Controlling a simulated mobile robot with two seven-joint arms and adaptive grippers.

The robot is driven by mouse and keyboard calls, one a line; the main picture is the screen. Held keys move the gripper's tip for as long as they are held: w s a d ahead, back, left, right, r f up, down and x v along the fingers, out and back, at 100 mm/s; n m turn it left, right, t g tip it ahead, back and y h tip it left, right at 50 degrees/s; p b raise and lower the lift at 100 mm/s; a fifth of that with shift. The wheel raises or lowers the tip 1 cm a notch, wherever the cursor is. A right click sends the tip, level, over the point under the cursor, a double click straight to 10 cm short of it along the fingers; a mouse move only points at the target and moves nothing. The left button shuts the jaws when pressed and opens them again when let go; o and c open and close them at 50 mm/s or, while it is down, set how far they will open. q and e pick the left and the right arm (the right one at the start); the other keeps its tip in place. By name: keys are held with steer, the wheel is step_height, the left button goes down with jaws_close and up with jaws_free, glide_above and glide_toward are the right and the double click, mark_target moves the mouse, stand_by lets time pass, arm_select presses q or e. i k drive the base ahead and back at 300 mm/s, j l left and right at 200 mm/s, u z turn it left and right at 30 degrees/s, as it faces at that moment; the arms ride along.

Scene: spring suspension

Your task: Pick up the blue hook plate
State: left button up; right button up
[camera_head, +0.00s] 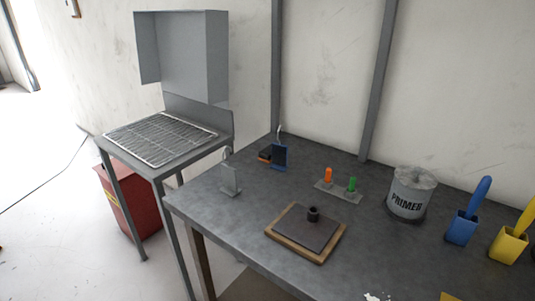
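The blue hook plate (280,157) stands upright near the far left edge of the dark grey table. Its front face is dark with blue along its edges, and a thin pale hook shows above it. A small orange and black item (265,155) sits just behind its left side, partly hidden by it. Neither of my grippers shows in the head view.
The grey table (200,205) also holds a grey upright plate (230,180), a wooden board with a dark plate (305,232), a rack with orange and green pegs (338,191), a primer can (411,193), and blue (461,228) and yellow (508,245) holders. A grated bench (160,137) stands left.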

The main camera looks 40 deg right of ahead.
mark_target(279, 152)
steer(key=i+j+z, duration=0.15)
steer(key=z, duration=0.3)
steer(key=i+j+z, duration=0.25)
steer(key=z, duration=0.25)
steer(key=i+j+z, duration=0.2)
steer(key=z, duration=0.25)
steer(key=j, duration=0.1)
